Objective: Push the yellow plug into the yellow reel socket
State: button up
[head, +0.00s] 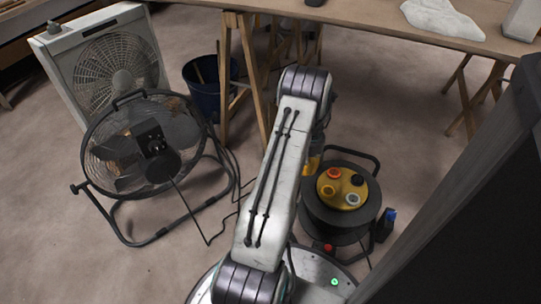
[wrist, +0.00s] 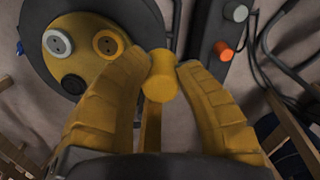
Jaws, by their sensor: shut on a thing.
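The yellow plug (wrist: 161,76) is a short cylinder between the fingertips of my gripper (wrist: 163,68), which is shut on it. The cable reel (head: 340,218) stands on the floor right of my arm in the head view; it also shows at the upper left of the wrist view (wrist: 38,70). Its yellow face carries a grey, an orange-red and a black socket. In the head view my arm mostly hides the gripper.
A black floor fan (head: 152,150) and a white box fan (head: 105,65) stand at left. A dark bucket (head: 205,85) is behind them. A workbench (head: 375,25) on wooden trestles crosses the back. Loose cables lie between fan and reel. A small dark-and-blue object (head: 386,223) stands right of the reel.

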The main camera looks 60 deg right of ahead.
jog(key=n, duration=0.2)
send_near(328, 191)
jog(key=a, duration=0.1)
jog(key=shift+d+r+n, duration=0.15)
jog(key=shift+d+n, duration=0.1)
jog(key=shift+n, duration=0.55)
jog(key=shift+d+r+n, duration=0.15)
jog(key=shift+d+n, duration=0.1)
jog(key=shift+n, duration=0.55)
jog(key=shift+f, duration=0.2)
jog(key=shift+f+b, duration=1.9)
jog(key=shift+f, duration=0.8)
jog(key=shift+f, duration=0.6)
jog(key=o, duration=1.1)
jog(key=shift+r, duration=0.15)
